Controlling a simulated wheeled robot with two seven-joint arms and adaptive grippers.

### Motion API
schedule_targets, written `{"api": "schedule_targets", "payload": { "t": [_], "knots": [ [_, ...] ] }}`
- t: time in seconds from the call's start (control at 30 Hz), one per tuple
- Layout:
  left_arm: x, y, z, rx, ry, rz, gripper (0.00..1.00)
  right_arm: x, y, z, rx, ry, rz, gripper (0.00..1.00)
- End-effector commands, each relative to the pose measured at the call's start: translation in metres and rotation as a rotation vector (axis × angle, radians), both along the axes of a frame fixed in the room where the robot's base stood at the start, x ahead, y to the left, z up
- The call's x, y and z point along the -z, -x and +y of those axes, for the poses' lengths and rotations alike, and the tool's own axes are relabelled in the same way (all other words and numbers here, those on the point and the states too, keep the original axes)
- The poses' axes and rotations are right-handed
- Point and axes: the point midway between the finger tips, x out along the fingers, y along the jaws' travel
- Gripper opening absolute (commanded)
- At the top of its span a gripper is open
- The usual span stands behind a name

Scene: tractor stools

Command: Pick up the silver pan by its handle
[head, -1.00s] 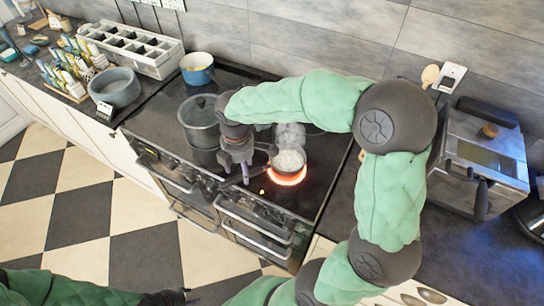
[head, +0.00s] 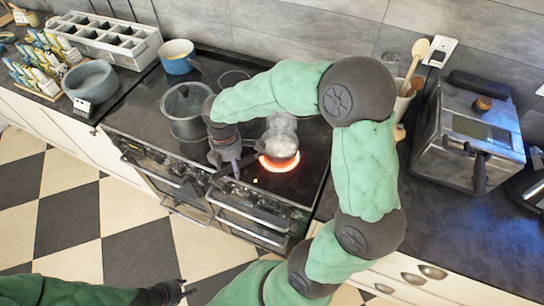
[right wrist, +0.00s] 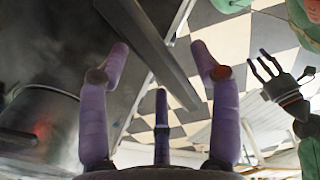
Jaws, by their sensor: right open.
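The small silver pan (head: 281,143) sits on a glowing red burner at the front right of the black cooktop. Its handle points to the lower left, towards my right gripper. My right gripper (head: 230,166) is above the cooker's front edge, left of the pan, and partly covers the handle. In the right wrist view, its purple fingers (right wrist: 160,70) are spread with nothing held. A long grey bar, apparently the pan's handle (right wrist: 150,45), passes beyond and between the fingertips; contact is not visible. My left gripper (head: 176,291) is low over the floor; it shows open in the right wrist view (right wrist: 264,64).
A large lidded pot (head: 187,110) stands close left of my right gripper. A blue pot (head: 178,57) is at the back left of the cooktop (head: 148,92). The checkered floor in front is clear.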

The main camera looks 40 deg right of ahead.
Motion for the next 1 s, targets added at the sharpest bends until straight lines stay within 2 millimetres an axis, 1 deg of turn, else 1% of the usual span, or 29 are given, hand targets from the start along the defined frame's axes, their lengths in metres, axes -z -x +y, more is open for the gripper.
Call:
{"api": "schedule_targets", "payload": {
  "t": [0.03,0.1,0.2,0.37,0.47,0.5,0.6,0.87,1.0],
  "knots": [
    [0.005,0.000,0.000,0.000,0.000,0.000,0.40,0.011,0.000,0.000,0.001,0.001,0.002,0.63],
    [0.007,0.000,0.000,0.000,0.000,0.000,0.40,0.018,0.000,0.000,0.001,0.000,0.001,0.63],
    [0.008,0.000,0.000,0.000,0.000,0.000,0.40,0.021,0.000,0.000,0.001,0.000,0.000,0.63],
    [0.007,0.000,0.000,0.000,0.000,0.000,0.40,0.020,0.000,0.000,0.001,-0.001,-0.001,0.63],
    [0.007,0.000,0.000,0.000,0.000,0.000,0.40,0.020,0.000,0.000,0.001,-0.001,-0.001,0.38],
    [0.007,0.000,0.000,0.000,0.000,0.000,0.40,0.020,0.000,0.000,0.001,-0.001,-0.001,0.27],
    [0.007,0.000,0.000,0.000,0.000,0.000,0.40,0.020,0.000,0.000,0.001,-0.001,-0.001,0.00],
    [0.007,0.000,0.000,0.000,0.000,0.000,0.40,0.019,-0.001,0.000,0.001,0.000,-0.002,0.00],
    [0.005,0.000,0.000,0.000,0.000,0.000,0.40,0.013,-0.001,0.000,0.001,0.001,-0.004,0.00]
  ]
}}
